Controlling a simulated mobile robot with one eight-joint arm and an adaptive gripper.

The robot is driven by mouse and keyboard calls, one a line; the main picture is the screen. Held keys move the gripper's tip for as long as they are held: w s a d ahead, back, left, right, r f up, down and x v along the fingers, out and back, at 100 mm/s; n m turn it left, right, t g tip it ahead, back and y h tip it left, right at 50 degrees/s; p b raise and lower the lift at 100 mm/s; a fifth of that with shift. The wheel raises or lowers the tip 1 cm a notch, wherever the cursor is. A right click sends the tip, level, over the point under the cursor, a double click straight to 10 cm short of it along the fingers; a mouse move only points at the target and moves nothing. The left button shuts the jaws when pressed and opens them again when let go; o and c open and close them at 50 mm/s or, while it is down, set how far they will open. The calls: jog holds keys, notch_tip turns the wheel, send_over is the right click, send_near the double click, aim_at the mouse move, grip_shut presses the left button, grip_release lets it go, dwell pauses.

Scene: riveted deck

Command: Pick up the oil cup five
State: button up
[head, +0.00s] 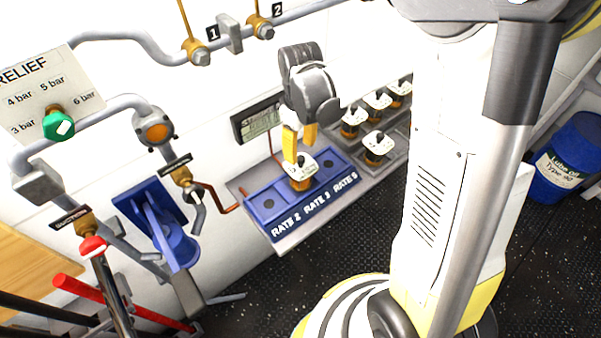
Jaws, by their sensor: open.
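One oil cup (301,180), amber with a white top plate and a dark knob, stands at the middle place of the blue rack marked RATE 2, RATE 3, RATE 5 (290,211). My gripper (299,152) points down just above this cup, with its yellow fingers open at the top plate. I cannot tell whether they touch it. More oil cups (376,157) of the same look stand in the grey rack (392,166) to the right. The numbers on the cups are too small to read, so I cannot tell which is five.
A small display (258,121) is on the wall behind the blue rack. Pipes, a green relief knob (58,125), a blue bracket (165,228) and a red-handled lever (93,247) are at left. A blue drum (566,165) stands at right. Dark floor lies in front of the racks.

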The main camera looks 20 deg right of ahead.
aim_at(301, 158)
notch_tip(301, 158, down, 6)
jog(key=shift+r+b, duration=0.25)
jog(key=shift+b, duration=0.5)
grip_shut()
